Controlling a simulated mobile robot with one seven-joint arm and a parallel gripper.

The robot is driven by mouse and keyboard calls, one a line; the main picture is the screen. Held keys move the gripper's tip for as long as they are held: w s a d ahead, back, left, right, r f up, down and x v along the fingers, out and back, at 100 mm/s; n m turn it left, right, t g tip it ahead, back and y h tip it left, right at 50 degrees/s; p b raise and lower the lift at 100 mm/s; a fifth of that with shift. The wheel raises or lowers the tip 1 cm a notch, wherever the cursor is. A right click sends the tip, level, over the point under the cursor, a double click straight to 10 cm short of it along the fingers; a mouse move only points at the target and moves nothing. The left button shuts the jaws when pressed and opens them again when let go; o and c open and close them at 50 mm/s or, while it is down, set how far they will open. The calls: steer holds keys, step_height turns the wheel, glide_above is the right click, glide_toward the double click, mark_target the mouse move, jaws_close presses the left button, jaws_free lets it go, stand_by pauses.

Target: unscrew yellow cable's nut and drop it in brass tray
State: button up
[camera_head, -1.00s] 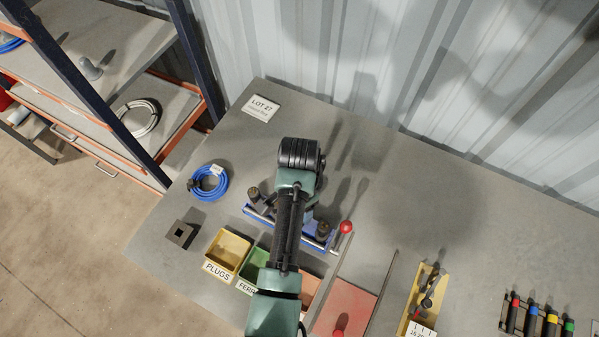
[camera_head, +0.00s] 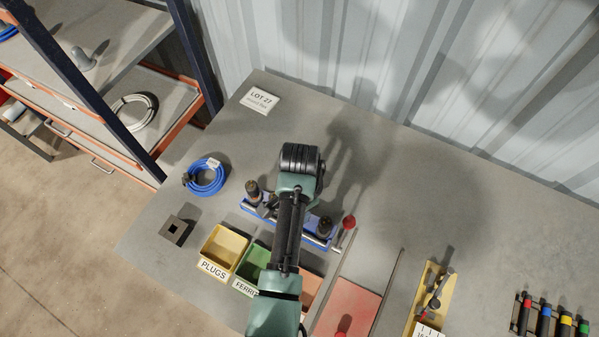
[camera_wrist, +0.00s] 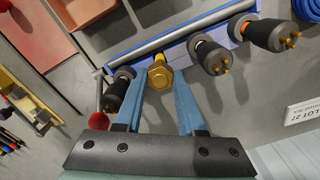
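The brass hex nut (camera_wrist: 160,76) sits at the end of a short yellow piece in the blue clamp rack, in the wrist view. My gripper (camera_wrist: 158,80) has its two blue fingers on either side of the nut. Narrow gaps seem to show between fingers and nut, so it looks open around it. In the head view my arm hides the nut and my fingertips. A salmon tray (camera_head: 311,288) stands beside the green tray, partly behind my arm. Its label is hidden, so I cannot tell if it is the brass tray.
Black plugs with pins (camera_wrist: 212,57) stand in the blue rack (camera_head: 254,210) on both sides of the nut. A red-ball lever (camera_head: 349,222) is at its right end. Yellow (camera_head: 222,250) and green (camera_head: 252,263) trays stand in front. A blue cable coil (camera_head: 206,178) lies left.

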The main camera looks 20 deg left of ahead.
jaws_close()
steer(key=n+p, duration=0.2)
steer(key=n, duration=0.3)
steer(key=shift+r, duration=0.1)
steer(key=n+p, duration=0.1)
steer(key=n, duration=0.5)
steer(key=shift+n, duration=0.3)
steer(key=n+p, duration=0.1)
steer(key=n, duration=0.5)
steer(key=shift+n+p, duration=0.35)
steer(key=shift+n, duration=0.05)
steer(key=n, duration=0.5)
steer(key=shift+n+p, duration=0.3)
steer(key=shift+p, duration=0.05)
